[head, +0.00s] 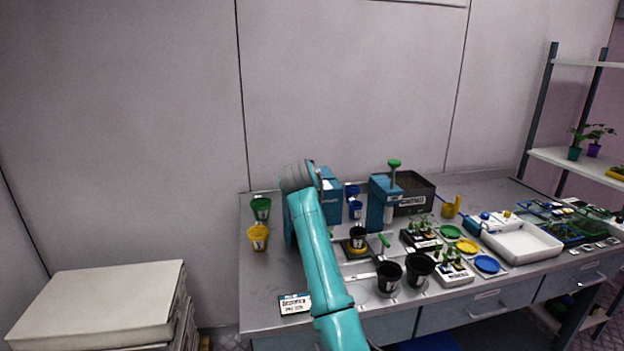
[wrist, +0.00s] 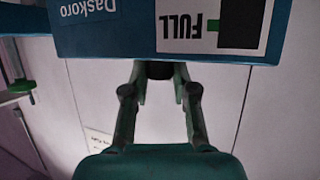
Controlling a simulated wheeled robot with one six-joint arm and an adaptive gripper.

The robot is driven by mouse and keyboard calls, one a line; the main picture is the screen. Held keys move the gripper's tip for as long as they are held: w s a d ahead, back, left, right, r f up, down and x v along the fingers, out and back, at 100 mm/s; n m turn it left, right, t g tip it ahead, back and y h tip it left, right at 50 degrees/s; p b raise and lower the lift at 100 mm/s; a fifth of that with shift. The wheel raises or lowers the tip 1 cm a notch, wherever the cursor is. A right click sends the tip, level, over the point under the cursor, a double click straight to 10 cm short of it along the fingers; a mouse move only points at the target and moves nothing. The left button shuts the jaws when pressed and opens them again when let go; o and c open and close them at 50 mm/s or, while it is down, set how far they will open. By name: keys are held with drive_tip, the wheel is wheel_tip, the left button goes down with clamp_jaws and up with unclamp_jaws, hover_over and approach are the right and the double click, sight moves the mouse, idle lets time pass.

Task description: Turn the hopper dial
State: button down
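The blue hopper (head: 331,203) stands on the bench, partly hidden by my arm in the head view. In the wrist view the hopper (wrist: 120,45) fills the top, with the name "Daskoro" and a white "FULL" label (wrist: 185,27) with a green mark beside a dark panel. A dark round piece (wrist: 160,71), seemingly the dial, shows just below the hopper's edge. My gripper (wrist: 160,80) has one finger on each side of it, tips close to its sides. Whether they press on it I cannot tell. The head view hides the fingertips.
A second blue machine (head: 378,205) stands to the right. Green (head: 261,209) and yellow (head: 258,238) cups stand left of my arm. Black pots (head: 389,277), a dark substrate bin (head: 425,190) and a white tray (head: 522,243) occupy the bench further right.

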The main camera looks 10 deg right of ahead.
drive_tip(key=shift+d, duration=0.1)
drive_tip(key=n+y, duration=0.2)
drive_tip(key=n+t+y, duration=0.1)
drive_tip(key=shift+s+d, duration=0.1)
drive_tip(key=shift+d, duration=0.15)
drive_tip(key=n+y, duration=0.4)
drive_tip(key=y, duration=0.1)
drive_tip(key=shift+d+n+g+y, duration=0.15)
drive_tip(key=shift+n+g+y, duration=0.15)
drive_tip(key=shift+g+y, duration=0.1)
drive_tip(key=c, duration=0.9)
unclamp_jaws()
